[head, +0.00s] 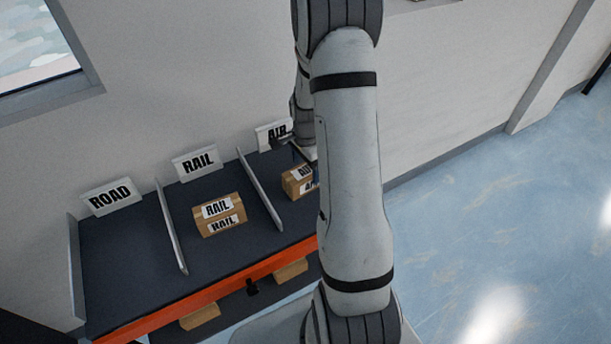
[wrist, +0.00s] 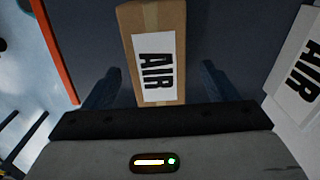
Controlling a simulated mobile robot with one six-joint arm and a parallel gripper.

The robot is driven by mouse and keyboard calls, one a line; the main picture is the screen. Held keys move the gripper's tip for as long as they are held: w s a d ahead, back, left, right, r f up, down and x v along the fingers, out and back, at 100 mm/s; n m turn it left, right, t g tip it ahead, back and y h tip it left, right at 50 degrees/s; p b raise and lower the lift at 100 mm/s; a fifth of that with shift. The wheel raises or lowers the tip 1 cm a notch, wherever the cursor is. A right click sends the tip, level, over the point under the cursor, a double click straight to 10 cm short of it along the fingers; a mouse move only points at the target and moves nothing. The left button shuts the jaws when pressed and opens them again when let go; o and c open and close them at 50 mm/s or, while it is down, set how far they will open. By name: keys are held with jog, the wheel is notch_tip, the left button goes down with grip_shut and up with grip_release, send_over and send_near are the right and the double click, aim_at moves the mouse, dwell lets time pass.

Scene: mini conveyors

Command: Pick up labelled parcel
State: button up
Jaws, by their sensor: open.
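A brown cardboard parcel labelled AIR (head: 298,181) stands in the right lane of the dark table, partly hidden by my arm in the head view. In the wrist view the AIR parcel (wrist: 157,55) lies between the two fingers of my gripper (wrist: 158,88). The fingers are apart, with a gap on each side of the parcel. A second parcel, labelled RAIL (head: 219,213), sits in the middle lane under the RAIL sign. In the head view my gripper is mostly hidden behind my arm, near the AIR parcel.
Signs ROAD (head: 111,196), RAIL (head: 196,163) and AIR (head: 273,134) stand along the back. Thin upright dividers (head: 261,190) part the lanes. The left lane is empty. An orange edge (head: 205,293) runs along the table's front. The floor at right is clear.

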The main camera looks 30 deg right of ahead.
aim_at(306, 170)
jog(key=shift+s+a+f+p, duration=0.15)
jog(key=shift+f+p, duration=0.35)
jog(key=shift+f, duration=1.55)
jog(key=shift+c, duration=0.6)
jog(key=c, duration=1.1)
jog(key=shift+c, duration=0.2)
